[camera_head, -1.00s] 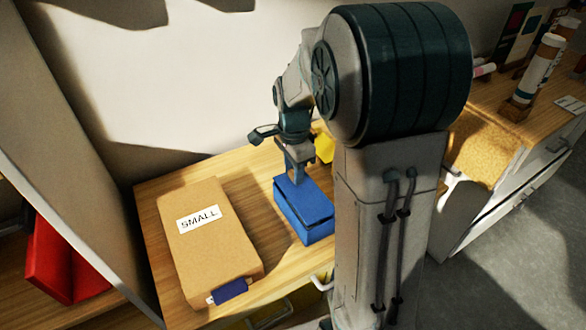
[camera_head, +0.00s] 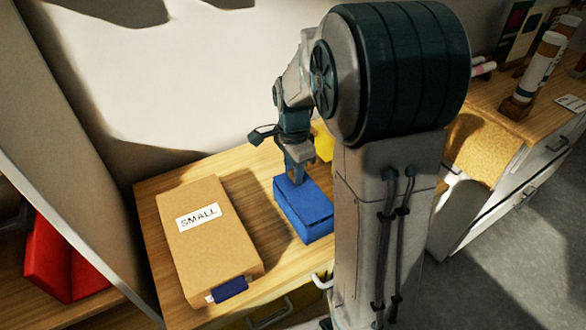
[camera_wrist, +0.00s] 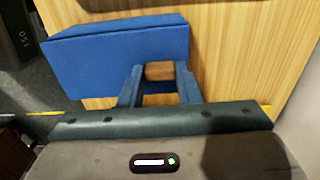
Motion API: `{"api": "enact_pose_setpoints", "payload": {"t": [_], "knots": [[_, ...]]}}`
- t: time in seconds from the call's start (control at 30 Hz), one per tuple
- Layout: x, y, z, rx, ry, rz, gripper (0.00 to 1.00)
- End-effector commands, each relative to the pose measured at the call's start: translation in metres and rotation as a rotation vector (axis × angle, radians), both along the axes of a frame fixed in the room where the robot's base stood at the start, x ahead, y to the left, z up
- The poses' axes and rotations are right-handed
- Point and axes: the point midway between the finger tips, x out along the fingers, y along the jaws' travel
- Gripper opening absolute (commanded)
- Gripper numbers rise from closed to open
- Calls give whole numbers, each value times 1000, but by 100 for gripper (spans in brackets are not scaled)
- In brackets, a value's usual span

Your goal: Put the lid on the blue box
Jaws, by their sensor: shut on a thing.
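The blue box (camera_head: 318,233) stands on the wooden table top, left of my arm's column. Its blue lid (camera_head: 312,198) lies over the top of the box, close to level, with a thin dark line between them at the front. In the wrist view, my gripper's two fingers (camera_wrist: 158,74) reach to the near edge of a blue surface (camera_wrist: 115,42).
A cardboard box marked SMALL (camera_head: 205,240) lies left of the blue box, with a narrow strip of bare table between them. A yellow object (camera_head: 323,143) is behind the blue box. A wall stands behind the table. A red bin (camera_head: 62,258) is at the far left.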

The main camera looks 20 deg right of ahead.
Motion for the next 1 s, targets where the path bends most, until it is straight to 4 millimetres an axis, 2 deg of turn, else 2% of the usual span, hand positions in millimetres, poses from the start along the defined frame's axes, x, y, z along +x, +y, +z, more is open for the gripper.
{"api": "enact_pose_setpoints", "payload": {"t": [0.73, 0.77, 0.83, 1.0], "knots": [[0, 0, -5, 0, 0, 0, 8], [0, 0, -5, 0, 0, 0, 36], [0, 0, -5, 0, 0, 0, 55], [0, 0, -5, 0, 0, 0, 55]]}}
